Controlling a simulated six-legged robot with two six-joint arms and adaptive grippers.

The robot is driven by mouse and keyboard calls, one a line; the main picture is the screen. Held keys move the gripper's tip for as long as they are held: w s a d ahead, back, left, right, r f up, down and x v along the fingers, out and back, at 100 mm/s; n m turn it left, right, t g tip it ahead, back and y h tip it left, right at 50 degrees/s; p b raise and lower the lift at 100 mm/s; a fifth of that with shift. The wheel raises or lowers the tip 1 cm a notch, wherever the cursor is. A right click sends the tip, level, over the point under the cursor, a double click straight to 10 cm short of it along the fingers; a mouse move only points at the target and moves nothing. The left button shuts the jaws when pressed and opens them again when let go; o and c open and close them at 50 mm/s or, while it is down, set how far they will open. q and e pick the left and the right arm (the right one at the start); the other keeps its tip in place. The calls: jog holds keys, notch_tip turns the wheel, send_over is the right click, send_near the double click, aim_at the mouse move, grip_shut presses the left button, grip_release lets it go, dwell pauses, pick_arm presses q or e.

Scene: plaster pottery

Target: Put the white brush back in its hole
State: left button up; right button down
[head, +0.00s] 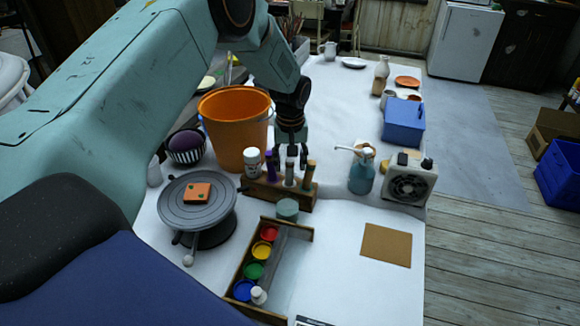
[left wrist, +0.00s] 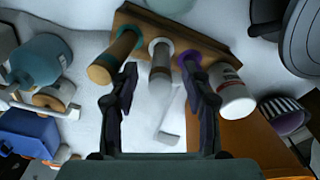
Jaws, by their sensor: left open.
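The wooden holder (head: 262,188) stands mid-table, with three upright handles in a row: purple (head: 270,166), pale grey-white (head: 290,172) and tan (head: 310,175). The pale middle one, which looks like the white brush, appears to stand in the holder. It also shows in the left wrist view (left wrist: 160,62), beside the tan (left wrist: 115,55) and purple ones. My left gripper (head: 292,158) is open above the holder. Its fingers (left wrist: 158,90) lie on either side of the pale brush, with gaps visible. The brush's lower end is hidden. My right gripper is out of view.
An orange bucket (head: 232,135) and white jar (head: 252,160) stand close left of the holder. A turntable (head: 180,212) and paint tray (head: 292,255) are nearer. The table's right front has free room around a brown square (head: 387,246).

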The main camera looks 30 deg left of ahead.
pick_arm(q)
jog(key=r, duration=0.9)
jog(key=shift+s+d+r, duration=0.25)
jog(key=shift+s+r, duration=0.15)
